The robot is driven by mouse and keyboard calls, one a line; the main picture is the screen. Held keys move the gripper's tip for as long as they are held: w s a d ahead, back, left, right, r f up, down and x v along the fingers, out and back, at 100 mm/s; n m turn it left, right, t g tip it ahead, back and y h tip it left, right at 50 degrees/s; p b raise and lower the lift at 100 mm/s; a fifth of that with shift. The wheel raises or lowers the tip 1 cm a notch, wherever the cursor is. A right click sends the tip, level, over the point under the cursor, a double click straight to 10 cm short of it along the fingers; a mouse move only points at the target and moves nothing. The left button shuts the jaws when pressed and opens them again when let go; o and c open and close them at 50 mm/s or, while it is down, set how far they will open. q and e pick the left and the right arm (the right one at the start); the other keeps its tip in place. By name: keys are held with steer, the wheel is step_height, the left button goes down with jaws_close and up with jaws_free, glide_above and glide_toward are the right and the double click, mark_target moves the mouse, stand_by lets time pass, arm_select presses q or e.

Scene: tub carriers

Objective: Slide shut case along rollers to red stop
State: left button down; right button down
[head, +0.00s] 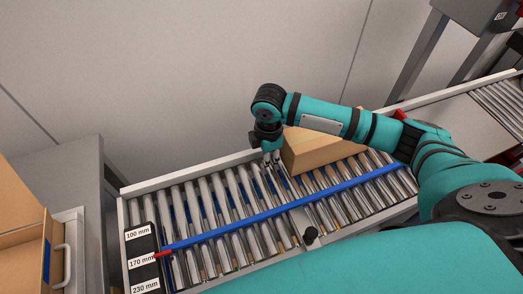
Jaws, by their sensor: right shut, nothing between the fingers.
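A tan cardboard case (318,152) with its top closed sits on the rollers (215,205), between the far rail and the blue guide bar (290,210). My right arm passes over it and hides part of its top and back. My right gripper (273,162) points down at the left end of the case, shut and empty. It looks close to that end; I cannot tell if it touches. A red piece (401,114) shows behind my arm on the right, partly hidden; I cannot tell if it is the red stop. My left gripper is out of view.
The rollers left of the case are clear. A width scale (142,262) marked 100, 170 and 230 mm stands at the left end, with a red pointer (162,255) near 170. A black knob (311,233) sits at the near side. An open cardboard box (25,230) stands far left.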

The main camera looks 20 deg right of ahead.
mark_target(298, 148)
steer(key=shift+s+d, duration=0.15)
steer(key=shift+d, duration=0.95)
steer(key=shift+d+r+p, duration=0.15)
steer(key=shift+d+p, duration=0.1)
steer(key=shift+p, duration=0.15)
steer(key=d+p, duration=0.1)
steer(key=d, duration=0.1)
steer(key=d+p, duration=0.1)
steer(key=d, duration=0.1)
steer(key=d+p, duration=0.1)
steer(key=d, duration=0.1)
steer(key=shift+s+d+r+p, duration=0.2)
steer(key=shift+s+p, duration=0.05)
steer(key=shift+p, duration=0.15)
steer(key=d, duration=0.3)
steer(key=d+p, duration=0.1)
steer(key=d, duration=0.2)
steer(key=d+p, duration=0.1)
steer(key=d, duration=0.1)
steer(key=shift+s+d+f, duration=0.25)
steer(key=shift+d, duration=0.15)
steer(key=shift+d+f, duration=0.1)
steer(key=shift+d, duration=0.5)
